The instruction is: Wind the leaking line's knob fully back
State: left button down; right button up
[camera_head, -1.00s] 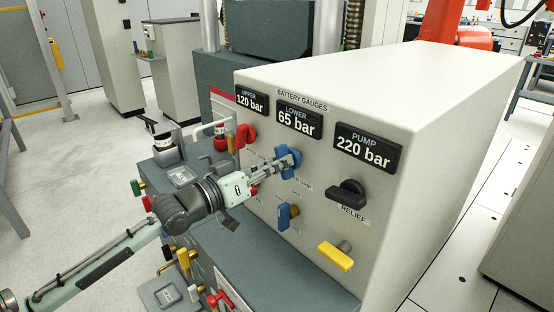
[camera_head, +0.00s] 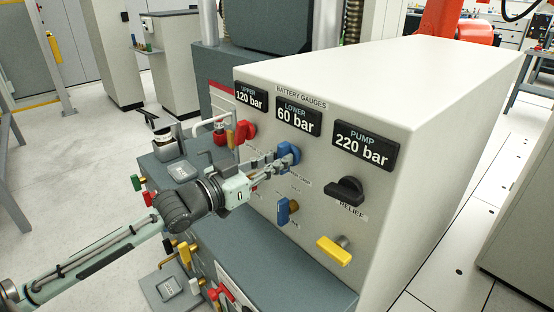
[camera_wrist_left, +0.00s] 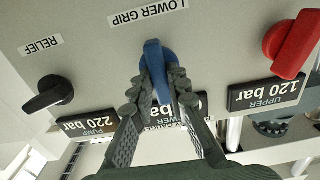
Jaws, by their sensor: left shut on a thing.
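The blue lower grip knob (camera_head: 290,153) is on the front of the pale gauge panel, below the lower gauge (camera_head: 298,117), which reads 60 bar. My left gripper (camera_head: 276,162) reaches it from the left and is shut on it. In the left wrist view the picture is upside down, and the blue knob (camera_wrist_left: 156,68) sits between the fingertips of my gripper (camera_wrist_left: 155,80), under the LOWER GRIP label (camera_wrist_left: 148,13). The upper gauge (camera_head: 251,97) reads 120 bar and the pump gauge (camera_head: 363,145) reads 220 bar. My right gripper is not in view.
A red knob (camera_head: 246,132) is left of the blue one, and the black relief knob (camera_head: 345,190) is to its right. A smaller blue handle (camera_head: 284,210) and a yellow lever (camera_head: 334,251) sit lower. A grey ledge (camera_head: 285,265) runs below the panel.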

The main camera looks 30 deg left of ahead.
pick_arm(q)
jog(key=c, duration=1.5)
grip_release()
jog(key=v, duration=1.2)
jog(key=shift+f, duration=0.1)
